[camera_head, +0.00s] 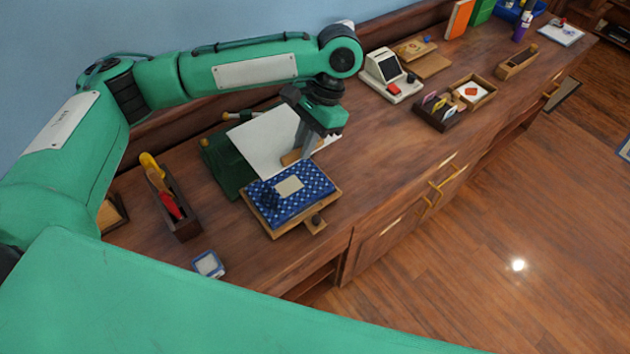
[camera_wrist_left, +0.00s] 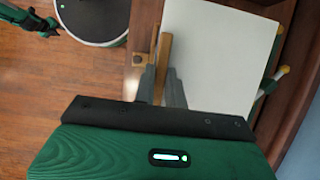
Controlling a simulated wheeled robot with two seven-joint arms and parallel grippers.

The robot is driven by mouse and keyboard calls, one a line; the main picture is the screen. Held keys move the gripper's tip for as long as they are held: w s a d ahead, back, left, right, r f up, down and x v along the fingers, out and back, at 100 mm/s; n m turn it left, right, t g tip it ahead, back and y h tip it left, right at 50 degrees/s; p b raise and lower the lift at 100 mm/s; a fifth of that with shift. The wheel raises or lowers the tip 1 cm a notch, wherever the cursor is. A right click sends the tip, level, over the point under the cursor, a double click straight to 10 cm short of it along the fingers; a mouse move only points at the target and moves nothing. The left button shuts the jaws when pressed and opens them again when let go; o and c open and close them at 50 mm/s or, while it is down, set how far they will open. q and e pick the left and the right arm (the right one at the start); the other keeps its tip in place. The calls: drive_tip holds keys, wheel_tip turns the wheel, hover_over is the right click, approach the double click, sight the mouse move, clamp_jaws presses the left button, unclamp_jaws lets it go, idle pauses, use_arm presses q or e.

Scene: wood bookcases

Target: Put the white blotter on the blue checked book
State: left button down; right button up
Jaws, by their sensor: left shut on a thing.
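The white blotter (camera_head: 262,143) is a broad white sheet with a wooden strip along part of its near edge. It also shows in the left wrist view (camera_wrist_left: 220,55). My left gripper (camera_head: 305,150) is shut on the wooden strip (camera_wrist_left: 164,60); in the left wrist view the fingers (camera_wrist_left: 160,88) stand on either side of it. The blue checked book (camera_head: 318,184) lies on a wooden board just in front of the blotter, with a pale label and a small dark object on it. I cannot make out the book in the left wrist view. My right gripper is not clearly seen.
A dark green object (camera_head: 225,168) stands beneath the blotter's left side. A wooden tray of tools (camera_head: 183,223) stands left of the book. A white device (camera_head: 390,75) and wooden boxes (camera_head: 434,112) stand to the right. A small blue-and-white item (camera_head: 208,264) lies near the front edge.

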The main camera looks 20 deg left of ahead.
use_arm(q)
drive_tip(key=shift+s+f+p, duration=0.1)
drive_tip(key=shift+f+p, duration=0.85)
drive_tip(key=shift+f, duration=8.9)
drive_tip(key=shift+f, duration=0.15)
drive_tip(key=c, duration=1.5)
unclamp_jaws()
drive_tip(key=shift+o, duration=0.2)
drive_tip(key=b+v, duration=0.3)
drive_tip(key=v, duration=0.9)
drive_tip(key=shift+r, duration=0.2)
